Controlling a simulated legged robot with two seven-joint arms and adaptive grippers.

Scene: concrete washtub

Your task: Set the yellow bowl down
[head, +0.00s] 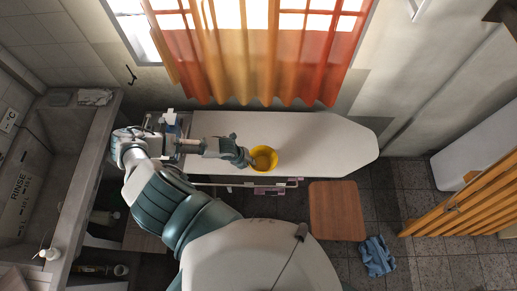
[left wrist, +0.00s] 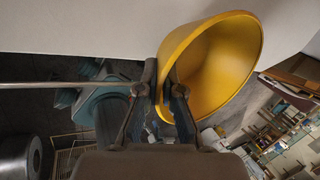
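The yellow bowl (head: 264,158) is over the white ironing board (head: 325,140) in the head view, near its front edge. My left gripper (head: 246,157) meets the bowl's left side. In the left wrist view the bowl (left wrist: 215,65) fills the upper right, and the fingers of my left gripper (left wrist: 163,95) are closed with its wall between them. Whether the bowl's base touches the board cannot be told from these views. My right gripper is not in view.
Most of the board to the right of the bowl is clear. Orange curtains (head: 265,50) hang behind it. A wooden stool (head: 337,210) and a blue cloth (head: 377,256) are on the floor in front. A concrete washtub (head: 75,185) stands at the left.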

